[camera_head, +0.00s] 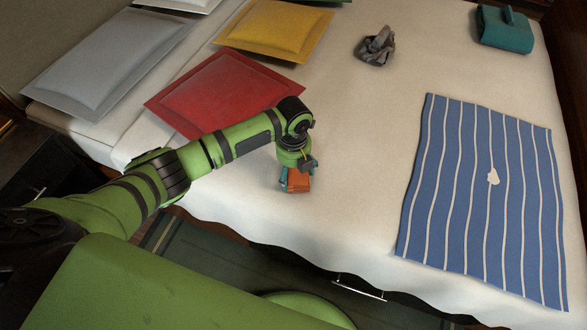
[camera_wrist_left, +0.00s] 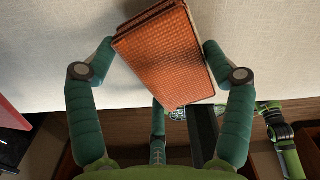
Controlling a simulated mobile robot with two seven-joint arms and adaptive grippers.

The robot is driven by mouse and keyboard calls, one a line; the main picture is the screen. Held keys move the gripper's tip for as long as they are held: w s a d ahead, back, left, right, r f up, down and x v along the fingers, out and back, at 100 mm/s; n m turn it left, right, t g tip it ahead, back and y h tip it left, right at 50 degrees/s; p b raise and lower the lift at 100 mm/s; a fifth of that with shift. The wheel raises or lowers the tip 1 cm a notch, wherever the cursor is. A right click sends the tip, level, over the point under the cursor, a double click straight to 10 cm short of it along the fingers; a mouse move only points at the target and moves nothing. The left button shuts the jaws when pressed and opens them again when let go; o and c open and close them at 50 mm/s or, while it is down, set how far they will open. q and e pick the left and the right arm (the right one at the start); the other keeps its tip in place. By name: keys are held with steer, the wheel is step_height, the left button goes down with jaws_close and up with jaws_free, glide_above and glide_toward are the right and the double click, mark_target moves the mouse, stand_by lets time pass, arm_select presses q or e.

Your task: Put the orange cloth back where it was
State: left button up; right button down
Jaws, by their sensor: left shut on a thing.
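The orange cloth (camera_head: 298,181) is a small folded block with a woven surface. It is in my left gripper (camera_head: 296,178), over the near edge of the white bed. In the left wrist view the cloth (camera_wrist_left: 168,52) fills the space between the two green fingers (camera_wrist_left: 160,62), which press on its sides; it sits tilted. The gripper is shut on it. I cannot tell whether the cloth touches the bed. My right gripper does not show.
The white bed (camera_head: 345,130) carries red (camera_head: 225,90), yellow (camera_head: 275,28) and grey (camera_head: 110,60) cushions, a crumpled grey cloth (camera_head: 376,47), a teal bag-like item (camera_head: 504,31) and a blue striped cloth (camera_head: 465,190) with a small white piece (camera_head: 493,177). The bed's middle is bare.

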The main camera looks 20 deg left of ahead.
mark_target(293, 170)
arm_select(q)
steer(key=shift+f, duration=0.2)
steer(key=o, duration=0.9)
steer(key=shift+r, duration=0.6)
steer(key=shift+r+p, duration=0.75)
steer(key=shift+r, duration=4.85)
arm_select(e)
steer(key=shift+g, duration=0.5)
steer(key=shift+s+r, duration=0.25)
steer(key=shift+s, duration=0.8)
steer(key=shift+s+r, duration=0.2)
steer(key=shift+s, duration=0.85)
